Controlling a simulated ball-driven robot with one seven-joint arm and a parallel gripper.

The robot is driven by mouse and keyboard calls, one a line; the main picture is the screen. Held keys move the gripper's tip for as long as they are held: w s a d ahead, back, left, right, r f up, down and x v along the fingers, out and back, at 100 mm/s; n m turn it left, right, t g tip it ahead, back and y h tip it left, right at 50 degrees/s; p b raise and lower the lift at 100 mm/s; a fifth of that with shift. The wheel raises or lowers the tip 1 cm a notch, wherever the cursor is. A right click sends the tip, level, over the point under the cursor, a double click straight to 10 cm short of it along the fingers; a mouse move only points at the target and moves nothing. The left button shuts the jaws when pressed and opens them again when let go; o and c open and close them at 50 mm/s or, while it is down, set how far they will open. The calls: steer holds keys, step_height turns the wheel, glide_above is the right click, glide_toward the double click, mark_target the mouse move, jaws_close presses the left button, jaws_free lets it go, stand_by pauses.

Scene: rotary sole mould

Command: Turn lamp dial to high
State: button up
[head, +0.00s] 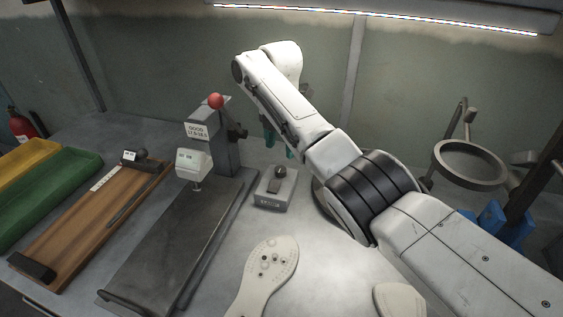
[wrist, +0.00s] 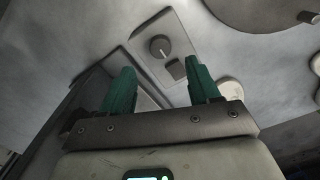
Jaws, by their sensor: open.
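The lamp dial is a dark round knob (head: 280,171) on top of a small grey box (head: 270,203) standing on the bench, with a printed label on its front that is too small to read. In the wrist view the knob (wrist: 160,46) sits beside a dark rectangular part (wrist: 176,70) on the box top; its setting cannot be made out. My gripper (wrist: 160,85) is open, with its two green fingers apart and nothing between them. The knob lies beyond the fingertips, not touched. In the head view my arm mostly hides the gripper, with green fingers (head: 270,138) above and behind the box.
A sole-shaped piece (head: 262,275) lies in front. A ring-headed stand (head: 470,163) is at right.

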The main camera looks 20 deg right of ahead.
mark_target(280, 169)
step_height(280, 169, down, 7)
steer(key=shift+f, duration=0.2)
stand_by(0.3)
steer(key=c, duration=1)
